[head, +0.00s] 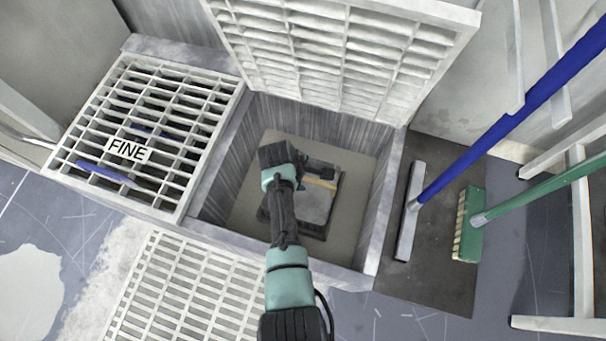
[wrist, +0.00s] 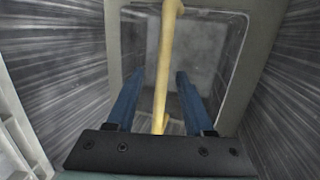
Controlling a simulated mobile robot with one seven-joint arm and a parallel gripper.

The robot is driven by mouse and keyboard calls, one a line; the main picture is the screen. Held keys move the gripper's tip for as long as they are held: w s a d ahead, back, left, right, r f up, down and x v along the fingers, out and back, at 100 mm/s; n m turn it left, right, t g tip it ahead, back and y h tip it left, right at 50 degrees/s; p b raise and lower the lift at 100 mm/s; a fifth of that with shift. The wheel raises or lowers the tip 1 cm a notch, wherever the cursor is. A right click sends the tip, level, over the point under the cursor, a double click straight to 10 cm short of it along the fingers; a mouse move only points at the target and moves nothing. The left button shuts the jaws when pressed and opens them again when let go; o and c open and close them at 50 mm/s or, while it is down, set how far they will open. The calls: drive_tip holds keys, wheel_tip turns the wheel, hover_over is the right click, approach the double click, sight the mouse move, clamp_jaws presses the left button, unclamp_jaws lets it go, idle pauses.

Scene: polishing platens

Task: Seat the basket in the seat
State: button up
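The basket (head: 316,208) is a grey, square, shallow box with a dark rim, low in the open pit. In the wrist view the handle (wrist: 166,50) runs between my two blue fingers, with a gap on each side. My gripper (wrist: 160,75) is open around the handle and does not visibly touch it. A pale rim (wrist: 238,70) surrounds the basket area in the wrist view. I cannot make out the seat apart from the basket; my arm hides part of the pit.
Pit walls (head: 238,165) stand close around my arm. A raised grate (head: 340,50) leans behind the pit.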

drive_tip(key=shift+s+f, duration=0.1)
drive_tip(key=shift+f, duration=0.05)
drive_tip(key=p+v, duration=0.9)
drive_tip(key=v, duration=0.4)
idle(0.4)
